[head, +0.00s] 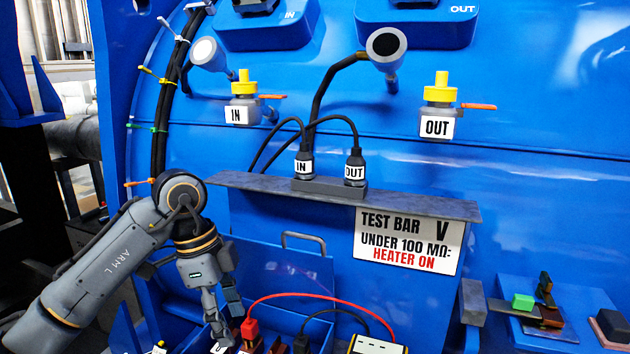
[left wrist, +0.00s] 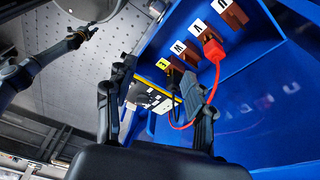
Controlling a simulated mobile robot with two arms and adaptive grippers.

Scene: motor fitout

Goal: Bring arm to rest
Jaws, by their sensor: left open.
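My left arm (head: 105,255) comes in from the left in the head view and hangs down over the blue terminal box (head: 275,262). Its gripper (head: 230,322) is open, beside the red plug (head: 250,328). In the left wrist view its two fingers (left wrist: 155,88) stand apart with nothing held between them. The yellow and black tester (left wrist: 152,97) shows beyond them. A dark jointed arm (left wrist: 30,70) at the left of that view looks like my right arm; the state of its end (left wrist: 78,38) is unclear.
The red plug (left wrist: 212,50) sits on a block by the V label, and a black plug near E. Red lead (head: 310,296) and black lead loop to the tester (head: 376,346). A grey shelf (head: 420,206) with two plugs overhangs the box. A side ledge (head: 548,330) holds small blocks.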

